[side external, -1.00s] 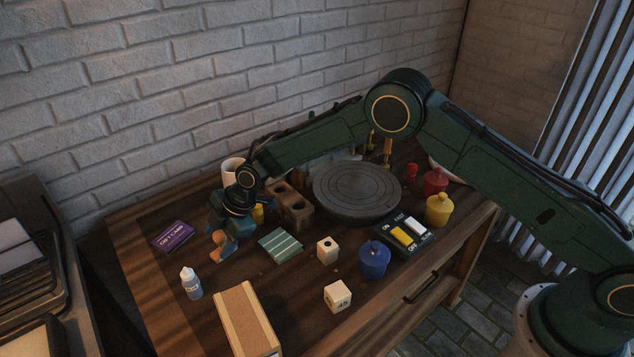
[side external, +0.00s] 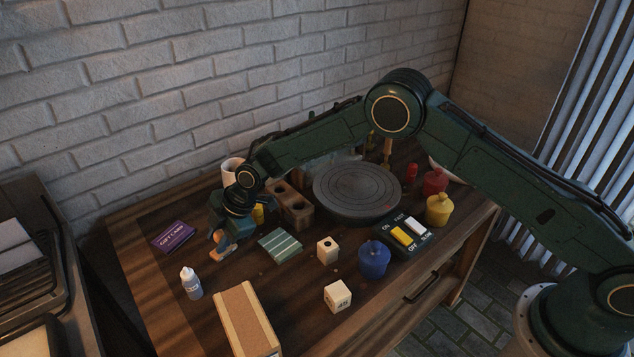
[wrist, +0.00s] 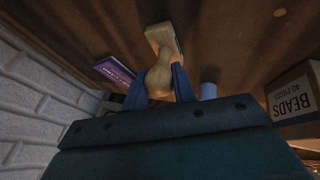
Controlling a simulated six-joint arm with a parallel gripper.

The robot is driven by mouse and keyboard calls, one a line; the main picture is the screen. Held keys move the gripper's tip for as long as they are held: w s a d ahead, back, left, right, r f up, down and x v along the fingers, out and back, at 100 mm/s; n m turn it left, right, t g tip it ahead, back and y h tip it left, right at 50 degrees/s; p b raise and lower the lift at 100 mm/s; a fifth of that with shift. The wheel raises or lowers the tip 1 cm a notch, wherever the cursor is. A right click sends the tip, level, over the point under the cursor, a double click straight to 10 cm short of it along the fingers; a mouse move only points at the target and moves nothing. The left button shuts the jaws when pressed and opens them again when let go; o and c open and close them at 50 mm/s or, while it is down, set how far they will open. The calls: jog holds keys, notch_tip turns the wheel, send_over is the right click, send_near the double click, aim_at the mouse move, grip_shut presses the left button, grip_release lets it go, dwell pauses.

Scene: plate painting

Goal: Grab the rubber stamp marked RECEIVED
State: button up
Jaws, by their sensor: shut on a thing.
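A wooden rubber stamp (wrist: 164,46) with a rounded handle is between the two blue fingers of my gripper (wrist: 160,84) in the wrist view. My gripper is shut on the handle, and the block-shaped base points away from the fingers. In the side external view, my gripper (side external: 222,239) is at the left part of the table, with a small part of the stamp (side external: 217,240) showing at its tips. No RECEIVED marking is readable from these angles. I cannot tell how far the stamp is above the table.
A purple gift card (side external: 173,236) lies to the left. A small dropper bottle (side external: 191,283) and a cardboard box (side external: 246,320) stand in front.

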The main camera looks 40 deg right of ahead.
aim_at(218, 233)
notch_tip(218, 233, up, 20)
dwell(0.8)
jog(key=shift+s, duration=0.1)
dwell(0.4)
